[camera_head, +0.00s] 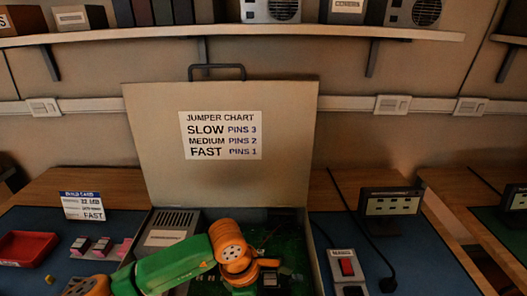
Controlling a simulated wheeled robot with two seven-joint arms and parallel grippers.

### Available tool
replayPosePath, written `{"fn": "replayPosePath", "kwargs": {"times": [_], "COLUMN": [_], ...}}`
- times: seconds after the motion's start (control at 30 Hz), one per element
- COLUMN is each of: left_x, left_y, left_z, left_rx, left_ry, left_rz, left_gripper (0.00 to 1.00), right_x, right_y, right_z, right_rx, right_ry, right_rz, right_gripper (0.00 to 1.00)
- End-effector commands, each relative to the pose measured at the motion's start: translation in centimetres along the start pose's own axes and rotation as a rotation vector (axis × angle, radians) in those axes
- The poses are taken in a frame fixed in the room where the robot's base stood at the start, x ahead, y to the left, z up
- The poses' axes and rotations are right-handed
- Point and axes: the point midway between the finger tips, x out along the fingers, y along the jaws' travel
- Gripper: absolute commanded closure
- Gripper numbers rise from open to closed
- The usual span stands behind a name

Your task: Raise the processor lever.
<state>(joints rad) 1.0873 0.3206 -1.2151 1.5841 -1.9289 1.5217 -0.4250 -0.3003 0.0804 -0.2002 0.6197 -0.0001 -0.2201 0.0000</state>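An open computer case (329,272) stands on the bench with its lid (222,185) upright behind it. A green circuit board (280,238) lies inside on the right. My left arm, green and orange, reaches over the case from the left and covers much of the board. My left gripper (268,263) seems to be the small dark part by the orange wrist, low over the board; its fingers are too small and dark to read. I cannot make out the processor lever; it is hidden or too small. My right gripper is not in view.
A grey vented unit (174,220) fills the case's left side. Left of the case are a red tray (27,247), small parts on a pink holder (100,247) and a build card (83,206). Right are a power switch box (346,268), a cable and a small display (390,205).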

Motion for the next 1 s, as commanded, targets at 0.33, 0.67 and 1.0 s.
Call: {"fn": "replayPosePath", "kwargs": {"times": [0.33, 0.67, 1.0], "left_x": [-0.1, -0.8, -1.4], "left_y": [0.0, 0.1, 0.0], "left_z": [0.0, 0.5, 0.9], "left_rx": [0.0, 0.001, 0.001], "left_ry": [0.0, -0.002, -0.003], "left_rz": [0.0, 0.002, 0.002], "left_gripper": [1.0, 1.0, 1.0], "right_x": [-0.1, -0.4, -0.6], "right_y": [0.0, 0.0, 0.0], "right_z": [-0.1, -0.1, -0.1], "right_rx": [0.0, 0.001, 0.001], "right_ry": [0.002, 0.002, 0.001], "right_rz": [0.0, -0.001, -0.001], "right_gripper": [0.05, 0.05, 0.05]}}
